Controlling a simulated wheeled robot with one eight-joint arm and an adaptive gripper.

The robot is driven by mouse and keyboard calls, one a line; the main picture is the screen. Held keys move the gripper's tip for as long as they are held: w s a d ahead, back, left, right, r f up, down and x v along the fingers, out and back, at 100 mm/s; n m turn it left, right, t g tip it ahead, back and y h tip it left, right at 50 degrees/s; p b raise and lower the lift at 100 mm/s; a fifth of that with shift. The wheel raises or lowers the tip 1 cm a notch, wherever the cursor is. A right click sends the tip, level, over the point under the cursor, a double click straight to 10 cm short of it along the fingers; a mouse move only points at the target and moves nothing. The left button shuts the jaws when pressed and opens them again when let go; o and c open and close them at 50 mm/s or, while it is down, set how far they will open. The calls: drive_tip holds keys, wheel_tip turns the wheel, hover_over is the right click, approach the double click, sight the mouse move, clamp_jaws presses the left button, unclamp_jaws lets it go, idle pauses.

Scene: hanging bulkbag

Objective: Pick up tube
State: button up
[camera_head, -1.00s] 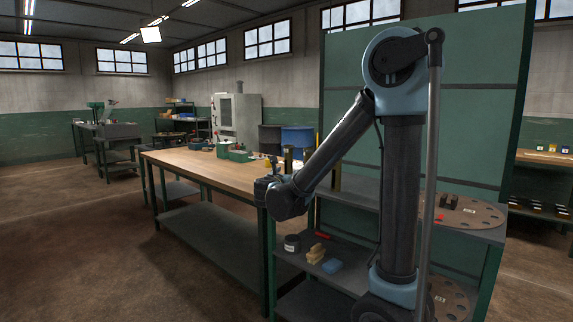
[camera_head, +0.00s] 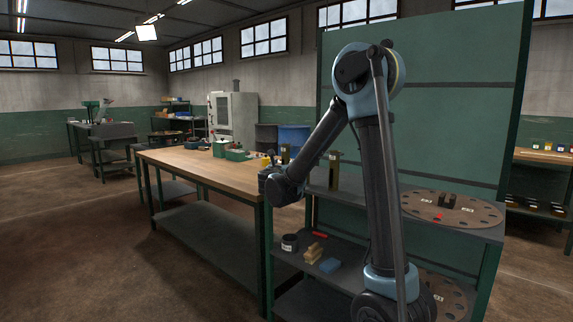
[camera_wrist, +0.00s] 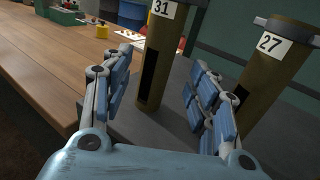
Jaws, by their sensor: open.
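Two upright olive-brown tubes stand on the grey shelf top. The tube labelled 31 (camera_wrist: 158,62) is near the middle of the wrist view, and the tube labelled 27 (camera_wrist: 270,85) is at the right. Two tubes also show in the head view, one nearer (camera_head: 334,172) and one farther (camera_head: 285,153); their labels are too small to read there. My gripper (camera_wrist: 163,66) is open and empty. Its two blue-padded fingers appear on either side of tube 31, with the right finger between the two tubes in the picture. Whether any finger touches a tube is unclear.
A wooden-topped workbench (camera_head: 205,168) adjoins the shelf unit at left. A round disc with holes (camera_head: 465,212) lies on the shelf top at right. A dark cup (camera_head: 290,243) and a blue block (camera_head: 330,265) rest on the lower shelf. A green panel (camera_head: 460,100) rises behind.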

drive_tip(key=shift+w+d+f, duration=0.1)
drive_tip(key=shift+w, duration=1.3)
drive_tip(key=shift+w+d, duration=0.1)
drive_tip(key=shift+w, duration=1.25)
drive_tip(key=shift+c, duration=0.5)
clamp_jaws()
